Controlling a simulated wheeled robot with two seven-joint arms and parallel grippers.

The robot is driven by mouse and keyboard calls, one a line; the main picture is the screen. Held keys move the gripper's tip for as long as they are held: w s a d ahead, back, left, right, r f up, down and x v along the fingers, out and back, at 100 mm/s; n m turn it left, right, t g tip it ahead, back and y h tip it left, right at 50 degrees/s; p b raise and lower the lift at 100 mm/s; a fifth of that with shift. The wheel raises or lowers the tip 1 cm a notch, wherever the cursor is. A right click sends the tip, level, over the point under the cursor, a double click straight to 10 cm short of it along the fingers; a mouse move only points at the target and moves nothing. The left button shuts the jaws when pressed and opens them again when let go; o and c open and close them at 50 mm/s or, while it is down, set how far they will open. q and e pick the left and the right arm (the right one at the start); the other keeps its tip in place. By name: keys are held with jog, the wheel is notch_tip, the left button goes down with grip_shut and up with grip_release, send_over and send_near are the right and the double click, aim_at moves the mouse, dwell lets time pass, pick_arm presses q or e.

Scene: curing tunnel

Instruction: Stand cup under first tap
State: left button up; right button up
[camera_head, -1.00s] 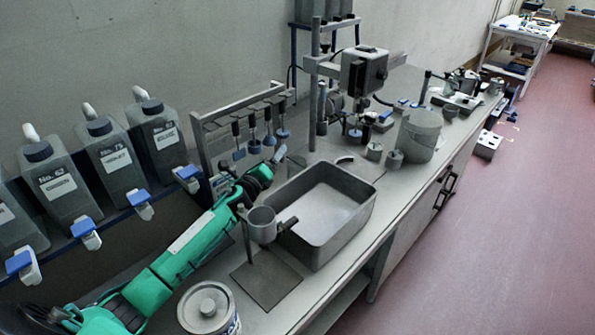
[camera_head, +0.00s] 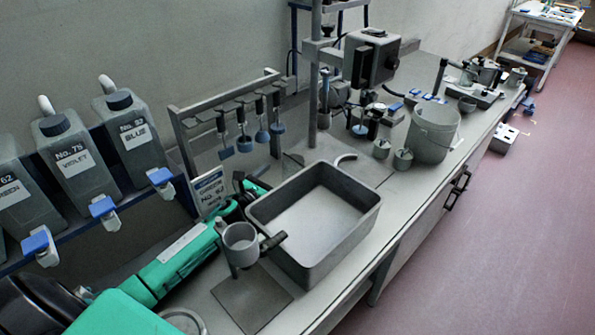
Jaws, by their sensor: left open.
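A grey cup with a black handle (camera_head: 240,245) is at the low post stand, above a square base plate (camera_head: 250,297). Whether the stand holds it is unclear. Blue-handled taps sit on a rail under the jugs: one under the BLUE jug (camera_head: 160,178), one under the VIOLET jug (camera_head: 103,207), one at far left (camera_head: 38,246). No cup stands visibly under them. My green left arm reaches in from the lower left, passing behind the cup. My left gripper (camera_head: 246,183) is open beside the tray's back left corner, partly hidden. My right gripper is not in view.
A grey rectangular tray (camera_head: 345,242) fills the bench middle. Behind it stands a rack with hanging blue-tipped tools (camera_head: 243,143) and a label card (camera_head: 208,190). Small pots (camera_head: 402,159), a bucket (camera_head: 433,133) and a mixer (camera_head: 370,60) stand farther back. A lidded can (camera_head: 182,322) is at the front.

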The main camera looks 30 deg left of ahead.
aim_at(299, 158)
pick_arm(q)
jog(key=shift+w+d+r, duration=0.15)
jog(key=shift+w+d, duration=0.05)
jog(key=shift+w, duration=0.35)
jog(key=shift+w+d, duration=0.15)
jog(key=shift+w, duration=0.4)
jog(key=w, duration=0.1)
jog(key=w+d, duration=0.1)
jog(key=w, duration=0.2)
jog(key=shift+d+r, duration=0.15)
jog(key=shift+r, duration=0.1)
jog(key=shift+w+d, duration=0.1)
jog(key=shift+w, duration=0.35)
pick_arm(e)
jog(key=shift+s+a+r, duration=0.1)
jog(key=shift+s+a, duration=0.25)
pick_arm(q)
jog(key=shift+c, duration=0.5)
jog(key=c, duration=1)
jog(key=shift+c, duration=0.2)
jog(key=shift+r, duration=0.15)
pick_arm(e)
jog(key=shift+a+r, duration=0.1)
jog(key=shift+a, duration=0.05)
